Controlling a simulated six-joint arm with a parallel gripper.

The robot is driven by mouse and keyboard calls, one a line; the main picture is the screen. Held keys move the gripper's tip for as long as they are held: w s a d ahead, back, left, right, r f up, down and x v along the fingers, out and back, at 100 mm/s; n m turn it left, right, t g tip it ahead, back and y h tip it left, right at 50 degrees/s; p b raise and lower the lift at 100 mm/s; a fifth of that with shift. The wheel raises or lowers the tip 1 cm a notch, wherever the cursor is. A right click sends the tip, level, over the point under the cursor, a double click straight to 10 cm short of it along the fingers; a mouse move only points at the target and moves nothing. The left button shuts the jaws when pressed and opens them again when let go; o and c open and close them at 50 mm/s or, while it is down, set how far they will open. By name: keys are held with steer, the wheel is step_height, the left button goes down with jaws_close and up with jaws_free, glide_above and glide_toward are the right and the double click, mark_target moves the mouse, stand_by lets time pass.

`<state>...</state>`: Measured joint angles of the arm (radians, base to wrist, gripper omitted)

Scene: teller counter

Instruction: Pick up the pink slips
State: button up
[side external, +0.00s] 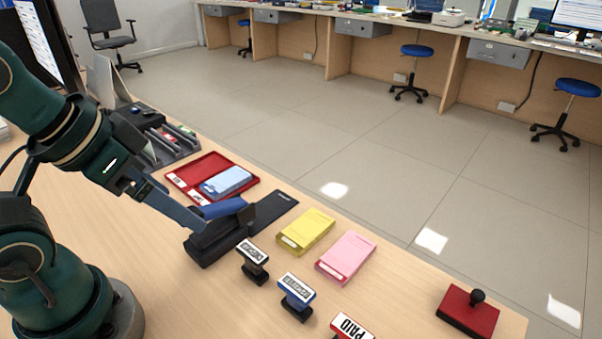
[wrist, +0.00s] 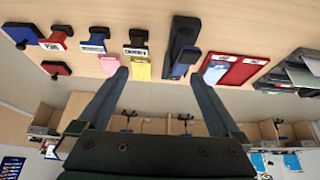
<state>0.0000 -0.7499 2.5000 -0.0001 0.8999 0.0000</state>
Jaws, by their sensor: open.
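The pink slips (side external: 345,258) lie as a flat pad on the wooden counter, right of a yellow pad (side external: 306,231). In the wrist view the pink slips (wrist: 109,65) show just beside the tip of the left finger, which partly overlaps them. My gripper (side external: 198,217) is open and empty, over the counter left of the yellow pad, by a black device with a blue top (side external: 210,240). In the wrist view my gripper (wrist: 160,76) has its two fingers spread wide, with the yellow pad (wrist: 142,68) showing between them.
Stamps stand in front of the pads: a black one (side external: 253,262), a blue one (side external: 296,297) and a PAID one (side external: 352,327). A red pad with a black knob (side external: 468,312) lies right. A red tray (side external: 183,178) holds light-blue slips. Counter between pink slips and red pad is clear.

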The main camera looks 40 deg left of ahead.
stand_by(0.7)
steer(key=w+r+n+t, duration=0.2)
steer(key=w+r, duration=0.3)
steer(key=w, duration=0.2)
steer(key=m+g, duration=0.1)
steer(key=g, duration=0.1)
glide_above(350, 249)
steer(key=s+a, duration=0.1)
steer(key=f, duration=1.2)
steer(key=shift+s+a+f, duration=0.1)
steer(key=shift+a, duration=0.1)
steer(key=shift+m+g, duration=0.5)
steer(key=shift+g, duration=0.1)
steer(key=f, duration=0.1)
steer(key=s+d+f, duration=0.1)
steer(key=f, duration=0.1)
steer(key=shift+s+d+f, duration=0.15)
steer(key=shift+d+f, duration=0.1)
steer(key=shift+f, duration=0.15)
steer(key=shift+x, duration=2.35)
steer(key=shift+f, duration=0.1)
